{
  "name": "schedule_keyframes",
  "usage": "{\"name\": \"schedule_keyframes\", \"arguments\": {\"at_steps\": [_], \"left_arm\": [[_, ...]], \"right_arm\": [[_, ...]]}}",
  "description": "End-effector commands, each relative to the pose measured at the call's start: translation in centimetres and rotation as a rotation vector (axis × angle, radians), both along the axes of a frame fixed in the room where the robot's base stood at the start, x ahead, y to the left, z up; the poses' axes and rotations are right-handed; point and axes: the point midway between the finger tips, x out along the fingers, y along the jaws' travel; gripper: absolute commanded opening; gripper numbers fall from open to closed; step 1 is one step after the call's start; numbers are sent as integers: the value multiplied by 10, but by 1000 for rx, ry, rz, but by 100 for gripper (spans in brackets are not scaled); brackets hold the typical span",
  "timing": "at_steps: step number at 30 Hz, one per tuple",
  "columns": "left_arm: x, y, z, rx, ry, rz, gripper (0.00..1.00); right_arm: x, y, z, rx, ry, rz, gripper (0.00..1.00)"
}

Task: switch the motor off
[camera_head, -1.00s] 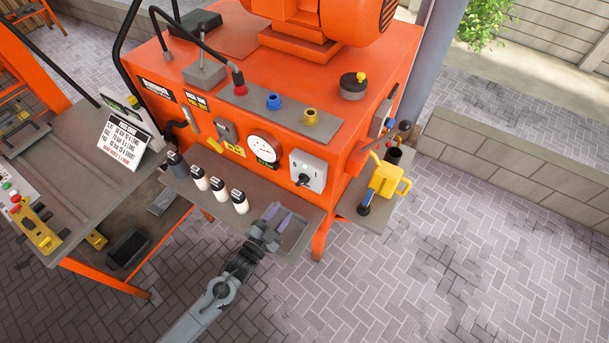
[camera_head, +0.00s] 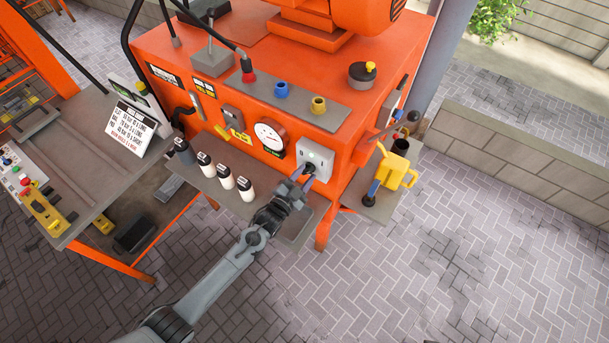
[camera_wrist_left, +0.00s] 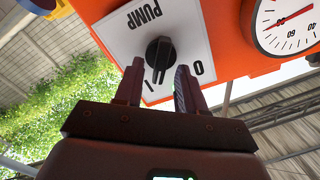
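A black rotary knob (camera_wrist_left: 159,52) sits on a white switch plate (camera_wrist_left: 115,42) marked PUMP, I and O; its pale pointer line lies near the I. The plate (camera_head: 317,153) is on the front of the orange machine (camera_head: 340,187). The large orange motor housing (camera_head: 355,14) stands on top. My left gripper (camera_head: 300,174) is at the plate. In the left wrist view my left gripper (camera_wrist_left: 158,72) has its fingers apart, one on each side of the knob's lower end; contact cannot be told. My right gripper is not in view.
A round gauge (camera_head: 269,135) is left of the plate. White bottles (camera_head: 224,176) stand on the grey shelf below. A yellow jug (camera_head: 396,170) stands on a side shelf at right. A side table (camera_head: 85,160) with a printed sign is at left.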

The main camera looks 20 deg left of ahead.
Motion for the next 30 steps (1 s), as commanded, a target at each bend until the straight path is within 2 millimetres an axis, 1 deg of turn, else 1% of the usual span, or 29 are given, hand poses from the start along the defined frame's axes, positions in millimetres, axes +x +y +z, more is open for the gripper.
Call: {"name": "schedule_keyframes", "arguments": {"at_steps": [10,11,18,30], "left_arm": [[3,-1,0,0,1,-1,39],[3,-1,0,0,1,-1,36],[3,-1,0,0,1,-1,0],[3,-1,0,-32,8,0,0]], "right_arm": [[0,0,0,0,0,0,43],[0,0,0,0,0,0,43],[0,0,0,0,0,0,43],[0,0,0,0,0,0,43]]}}
